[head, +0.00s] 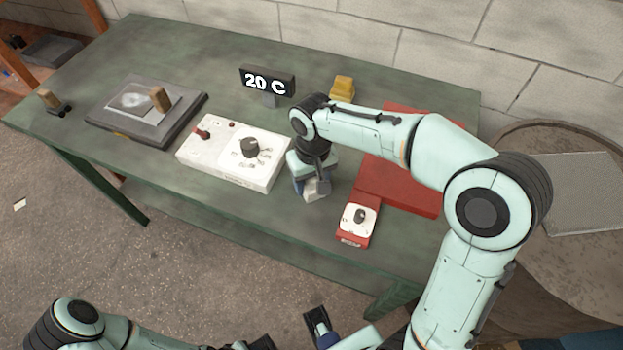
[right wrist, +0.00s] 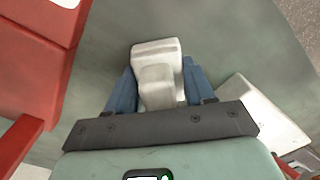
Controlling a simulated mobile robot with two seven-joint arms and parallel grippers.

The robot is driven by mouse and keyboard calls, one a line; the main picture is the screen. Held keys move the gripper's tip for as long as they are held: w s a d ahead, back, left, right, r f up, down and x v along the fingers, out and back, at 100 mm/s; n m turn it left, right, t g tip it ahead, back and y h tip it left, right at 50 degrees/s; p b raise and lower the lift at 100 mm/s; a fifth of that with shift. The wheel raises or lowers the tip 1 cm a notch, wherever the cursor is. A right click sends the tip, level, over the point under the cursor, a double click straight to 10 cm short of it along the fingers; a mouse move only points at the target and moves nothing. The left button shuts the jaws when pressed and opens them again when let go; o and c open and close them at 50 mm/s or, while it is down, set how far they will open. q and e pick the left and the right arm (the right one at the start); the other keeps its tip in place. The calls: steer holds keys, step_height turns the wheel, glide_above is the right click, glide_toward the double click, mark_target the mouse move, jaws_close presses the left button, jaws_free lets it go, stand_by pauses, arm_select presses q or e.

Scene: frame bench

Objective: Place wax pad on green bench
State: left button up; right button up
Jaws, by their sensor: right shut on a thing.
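My right gripper (head: 315,188) is low over the green bench (head: 225,75), between the white control box and the small red box. Its blue fingers are shut on a pale cream pad with a raised grip, taken as the wax pad (right wrist: 158,52). The pad shows between the fingers in the right wrist view, with bench top around it; whether it touches the bench I cannot tell. In the head view only a bit of the pad shows below the fingers. My left gripper (head: 319,328) shows partly at the bottom edge, in front of the bench; its finger opening is unclear.
The white control box (head: 215,160) is close left of my right gripper, the small red box (head: 357,222) close right. A red panel (head: 395,185) lies behind my right arm. A yellow block (head: 342,88), 20 C display (head: 267,82) and dark plate (head: 110,120) stand farther back or left.

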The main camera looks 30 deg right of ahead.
steer(key=shift+f, duration=0.15)
steer(key=o, duration=1.1)
steer(key=shift+c, duration=0.2)
step_height(320, 180, up, 12)
steer(key=shift+d+r+p, duration=0.15)
steer(key=shift+r+p, duration=0.1)
steer(key=shift+p, duration=0.85)
steer(key=shift+f, duration=0.1)
